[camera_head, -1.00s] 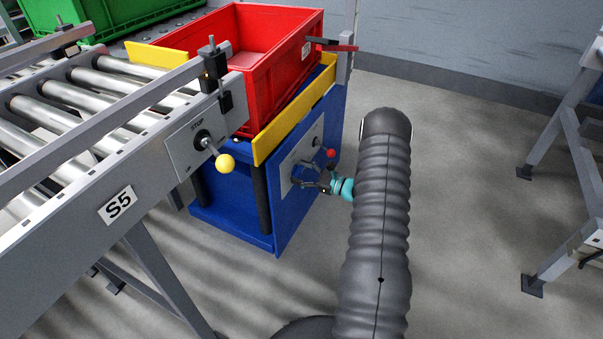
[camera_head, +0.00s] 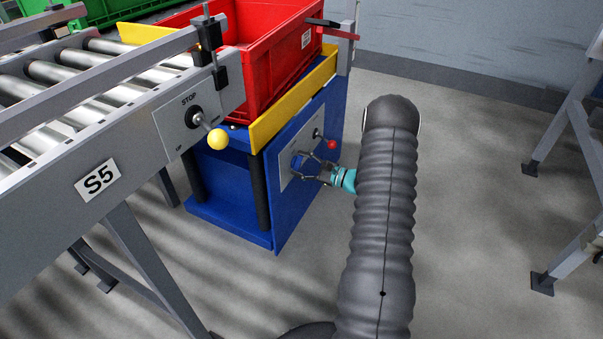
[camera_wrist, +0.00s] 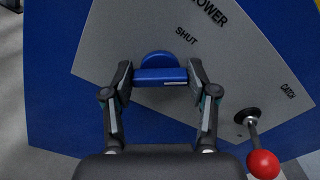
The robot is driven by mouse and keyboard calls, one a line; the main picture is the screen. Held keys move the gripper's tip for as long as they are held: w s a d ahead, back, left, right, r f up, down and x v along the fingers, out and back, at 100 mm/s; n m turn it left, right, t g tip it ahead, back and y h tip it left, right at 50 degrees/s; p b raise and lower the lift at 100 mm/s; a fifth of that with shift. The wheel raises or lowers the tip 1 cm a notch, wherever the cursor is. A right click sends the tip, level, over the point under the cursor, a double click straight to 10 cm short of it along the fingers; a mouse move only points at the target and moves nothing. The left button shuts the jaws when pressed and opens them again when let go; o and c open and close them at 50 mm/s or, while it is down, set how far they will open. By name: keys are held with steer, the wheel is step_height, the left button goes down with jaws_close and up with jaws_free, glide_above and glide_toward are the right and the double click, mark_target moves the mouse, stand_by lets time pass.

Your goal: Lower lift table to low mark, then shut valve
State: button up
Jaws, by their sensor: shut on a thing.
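The lift table is a blue frame (camera_head: 228,190) with a yellow rim (camera_head: 290,103), carrying a red crate (camera_head: 270,75). A black pointer (camera_head: 322,22) lies a little above a red pointer (camera_head: 340,34) by the post at its back right corner. The valve is a blue knob (camera_wrist: 160,75) on a grey plate (camera_wrist: 235,65) with the words "SHUT" and "LOWER". My gripper (camera_wrist: 160,80) is shut on this knob, one finger at each end. In the head view my gripper (camera_head: 307,168) is at the table's side panel.
A red-balled lever (camera_wrist: 262,163) marked "CATCH" is close to the right of my gripper. A roller conveyor (camera_head: 60,150) labelled S5 stands at left, with a yellow-balled STOP lever (camera_head: 218,139). Open floor (camera_head: 460,200) lies at right before a grey stand (camera_head: 575,150).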

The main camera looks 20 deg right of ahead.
steer(key=n+b, duration=0.5)
steer(key=n, duration=0.2)
steer(key=shift+a+f, duration=0.1)
steer(key=shift+n, duration=1.7)
steer(key=o, duration=1.2)
steer(key=shift+c, duration=0.2)
